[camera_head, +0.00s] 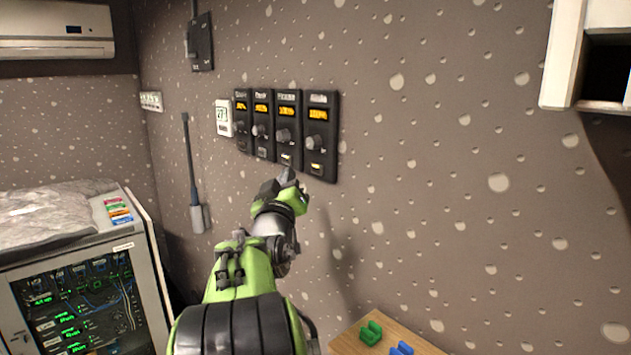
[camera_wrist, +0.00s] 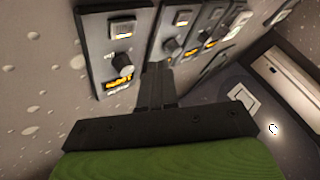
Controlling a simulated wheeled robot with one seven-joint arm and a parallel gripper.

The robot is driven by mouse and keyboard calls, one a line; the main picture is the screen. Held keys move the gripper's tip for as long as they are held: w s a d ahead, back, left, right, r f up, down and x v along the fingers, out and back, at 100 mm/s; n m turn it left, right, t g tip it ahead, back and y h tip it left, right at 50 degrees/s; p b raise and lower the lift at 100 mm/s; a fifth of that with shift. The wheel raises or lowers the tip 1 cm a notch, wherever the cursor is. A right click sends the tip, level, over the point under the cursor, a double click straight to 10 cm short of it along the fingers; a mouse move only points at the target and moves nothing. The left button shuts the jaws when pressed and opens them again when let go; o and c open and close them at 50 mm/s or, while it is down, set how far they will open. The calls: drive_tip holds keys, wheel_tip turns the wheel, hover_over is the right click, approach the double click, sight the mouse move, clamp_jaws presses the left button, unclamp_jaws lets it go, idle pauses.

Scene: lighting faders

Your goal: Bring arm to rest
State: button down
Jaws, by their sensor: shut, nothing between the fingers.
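My gripper (camera_head: 288,175) is raised just in front of the wall, at the lower edge of a row of several black fader panels. In the wrist view my gripper (camera_wrist: 157,75) is shut and empty, its fingers together near the panels. The rightmost fader panel (camera_head: 318,160) has a lit orange display, a round knob and a small lit button. The panel beside it (camera_head: 287,112) looks alike, and the fingertips overlap its lower part in the head view. I cannot tell whether the fingertips touch it. In the wrist view one panel (camera_wrist: 100,50) stands left of the fingers.
A grey console (camera_head: 140,230) stands at lower left. A wooden table (camera_head: 425,346) with green and blue pieces is at the bottom. A white shelf (camera_head: 562,60) juts out at upper right. The wall between is bare.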

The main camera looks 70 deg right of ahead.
drive_tip(key=shift+w+a, duration=0.3)
drive_tip(key=shift+a, duration=0.3)
drive_tip(key=w+a+f+n+t+y, duration=0.1)
drive_tip(key=w+a+f+y, duration=0.1)
drive_tip(key=a+f+y, duration=0.35)
drive_tip(key=w+a+f+n+t+y, duration=0.1)
drive_tip(key=w+a+f+t+y, duration=0.15)
drive_tip(key=a, duration=0.65)
drive_tip(key=w+a+f+n+t+y, duration=0.1)
drive_tip(key=w+a+f+y, duration=0.25)
drive_tip(key=a, duration=0.35)
drive_tip(key=s+a+f+n+g+y, duration=0.1)
drive_tip(key=s+a+f+n+y, duration=0.1)
drive_tip(key=a, duration=0.5)
drive_tip(key=s+a+f+n+g+y, duration=0.2)
drive_tip(key=s+a+f+y, duration=0.2)
drive_tip(key=s+a+f, duration=0.3)
drive_tip(key=s+a+f+n+g+y, duration=0.1)
drive_tip(key=s+a+f+n+y, duration=0.1)
drive_tip(key=a, duration=0.7)
drive_tip(key=s+f+y, duration=0.1)
drive_tip(key=s+f, duration=0.1)
drive_tip(key=s, duration=0.1)
drive_tip(key=shift+s+f+g, duration=0.25)
drive_tip(key=shift+s+g, duration=0.1)
